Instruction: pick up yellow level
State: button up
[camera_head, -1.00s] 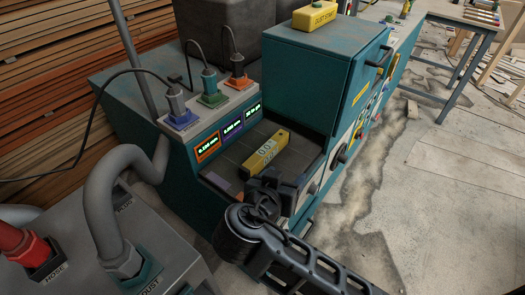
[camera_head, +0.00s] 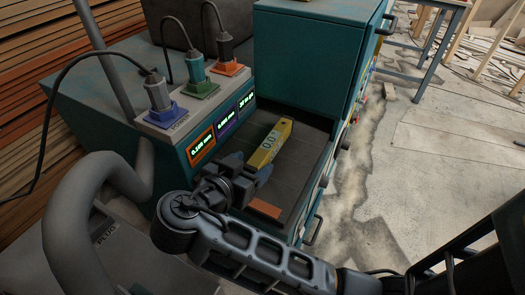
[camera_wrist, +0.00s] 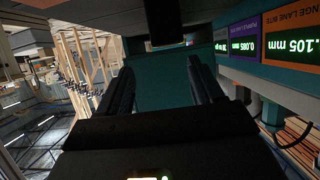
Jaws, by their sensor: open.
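The yellow level (camera_head: 270,143) is a small bar with a pale numbered display. It lies in the dark recessed bed of the teal machine, below the lit readouts. My gripper (camera_head: 250,168) is at the near end of the level, low over the bed, and hides part of that end. I cannot tell whether it touches the level. In the wrist view the two dark fingers of my gripper (camera_wrist: 160,85) stand apart, with teal surface showing between them. I cannot make out the level clearly there.
A flat orange piece (camera_head: 263,209) lies on the bed beside my gripper. Lit readouts (camera_head: 222,127) and plugs with cables (camera_head: 198,82) border the bed on the left. A tall teal cabinet (camera_head: 305,60) rises behind it. A thick grey hose (camera_head: 80,200) is at left.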

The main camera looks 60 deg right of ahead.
aim_at(260, 155)
jog(key=shift+w+d+f, duration=0.1)
jog(key=shift+w+f, duration=0.25)
jog(key=shift+f, duration=0.35)
jog(key=shift+x, duration=0.75)
jog(key=shift+w+p+x, duration=0.15)
jog(key=shift+p+x, duration=0.1)
jog(key=shift+x, duration=1.25)
jog(key=shift+w+p+x, duration=0.2)
jog(key=shift+p+x, duration=0.05)
jog(key=shift+x, duration=1.25)
jog(key=shift+r, duration=0.1)
grip_shut()
notch_tip(260, 155, up, 10)
jog(key=shift+f, duration=0.1)
jog(key=shift+s, duration=0.1)
